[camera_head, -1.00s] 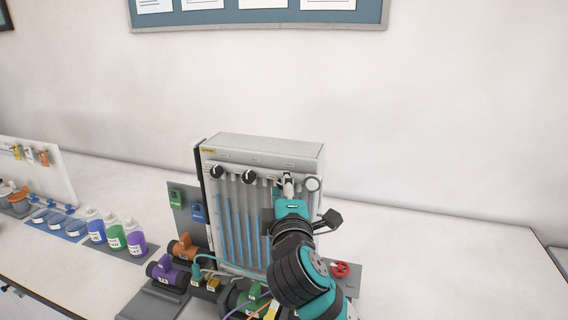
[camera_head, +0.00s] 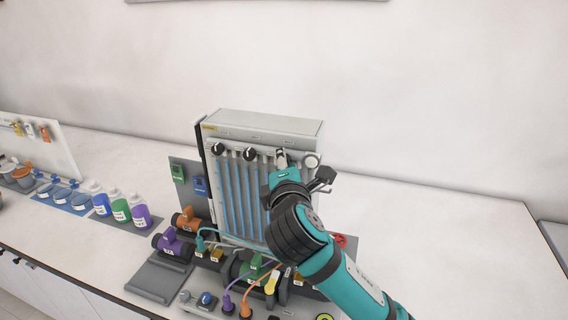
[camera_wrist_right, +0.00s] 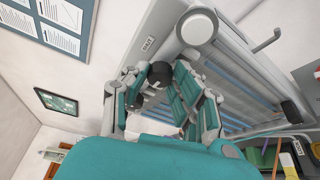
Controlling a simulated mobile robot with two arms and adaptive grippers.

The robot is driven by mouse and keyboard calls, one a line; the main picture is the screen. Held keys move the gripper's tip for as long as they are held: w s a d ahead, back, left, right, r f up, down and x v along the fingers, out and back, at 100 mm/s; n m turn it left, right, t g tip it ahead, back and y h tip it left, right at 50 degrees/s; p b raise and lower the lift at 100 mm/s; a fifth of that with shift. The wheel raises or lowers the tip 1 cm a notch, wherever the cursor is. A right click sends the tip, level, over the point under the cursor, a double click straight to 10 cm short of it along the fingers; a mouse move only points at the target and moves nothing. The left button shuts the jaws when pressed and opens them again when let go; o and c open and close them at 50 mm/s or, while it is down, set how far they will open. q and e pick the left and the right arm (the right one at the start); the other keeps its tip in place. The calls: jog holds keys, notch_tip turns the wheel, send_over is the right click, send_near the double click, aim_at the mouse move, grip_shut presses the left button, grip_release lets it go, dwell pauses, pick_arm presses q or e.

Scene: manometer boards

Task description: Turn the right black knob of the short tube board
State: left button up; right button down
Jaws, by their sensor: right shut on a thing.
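The tube board (camera_head: 265,127) is an upright grey box with several blue tubes. Along its top front are a left black knob (camera_head: 217,149), a middle black knob (camera_head: 249,154) and a round white knob (camera_head: 312,160) at the right end. My right gripper (camera_head: 281,158) is at the right black knob's place and hides it in the head view. In the right wrist view, my right gripper (camera_wrist_right: 158,80) is shut on the right black knob (camera_wrist_right: 160,73), which shows between its fingers. The white knob (camera_wrist_right: 198,25) is close beside it. My left gripper is out of view.
Orange (camera_head: 187,220) and purple (camera_head: 173,243) valves and several cables stand in front of the board. A red handwheel (camera_head: 340,240) is partly behind my arm. Bottles (camera_head: 120,208) stand at left.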

jog(key=c, duration=1.1)
grip_release()
jog(key=s, duration=0.8)
jog(key=s+r, duration=0.1)
jog(key=s, duration=0.3)
jog(key=shift+d+r, duration=0.1)
jog(key=shift+d, duration=0.3)
